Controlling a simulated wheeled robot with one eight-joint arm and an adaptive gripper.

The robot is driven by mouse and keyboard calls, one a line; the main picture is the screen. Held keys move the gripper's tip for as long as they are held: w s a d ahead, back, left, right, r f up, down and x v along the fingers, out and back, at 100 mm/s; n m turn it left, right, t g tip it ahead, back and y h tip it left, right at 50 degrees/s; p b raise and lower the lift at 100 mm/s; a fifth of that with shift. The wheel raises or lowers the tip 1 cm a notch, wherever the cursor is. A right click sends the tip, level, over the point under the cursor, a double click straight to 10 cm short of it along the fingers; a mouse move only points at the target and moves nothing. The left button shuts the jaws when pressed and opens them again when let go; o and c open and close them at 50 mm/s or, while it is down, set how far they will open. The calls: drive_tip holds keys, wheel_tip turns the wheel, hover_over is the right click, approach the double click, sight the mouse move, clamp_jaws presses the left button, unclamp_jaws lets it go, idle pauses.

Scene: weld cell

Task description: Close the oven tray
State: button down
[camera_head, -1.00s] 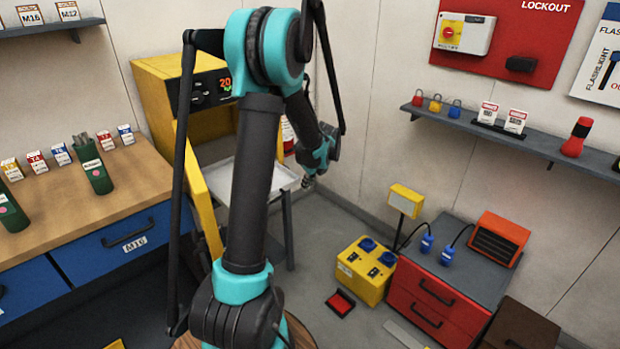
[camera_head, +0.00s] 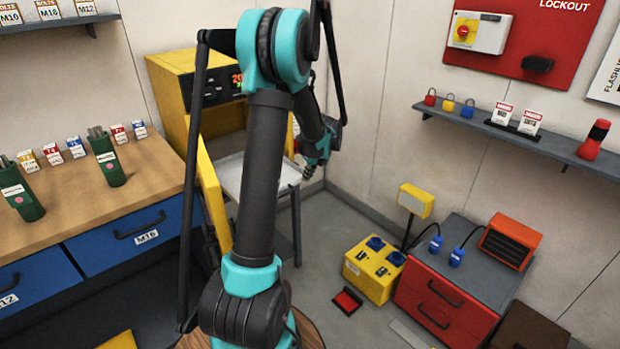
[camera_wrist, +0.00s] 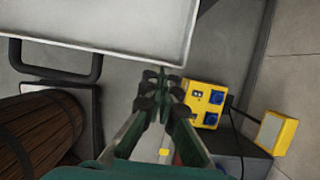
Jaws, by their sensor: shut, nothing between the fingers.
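The yellow oven (camera_head: 182,92) stands against the back wall, with a dark control panel and red digits, partly hidden by my arm. Its yellow door (camera_head: 212,200) hangs open to the left. The light grey oven tray (camera_head: 230,172) sticks out to the front, its middle hidden behind my arm. In the wrist view the tray (camera_wrist: 120,28) fills the upper left, with its rim close to my fingertips. My gripper (camera_wrist: 160,82) is shut and empty just below that rim; I cannot tell whether it touches. In the head view my gripper (camera_head: 308,172) is right of the tray.
A yellow power box (camera_head: 372,268) and a red drawer cabinet (camera_head: 440,300) stand on the floor to the right. A wooden workbench (camera_head: 100,205) with blue drawers is at left. A barrel (camera_wrist: 38,138) shows in the wrist view.

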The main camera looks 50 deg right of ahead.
drive_tip(key=w+d, duration=0.1)
drive_tip(key=w, duration=1.5)
drive_tip(key=w+d, duration=0.1)
drive_tip(key=w, duration=0.7)
drive_tip(key=shift+w+d, duration=0.15)
drive_tip(key=shift+d, duration=0.2)
drive_tip(key=shift+w+d, duration=0.1)
drive_tip(key=shift+w, duration=0.85)
drive_tip(key=shift+w, duration=0.15)
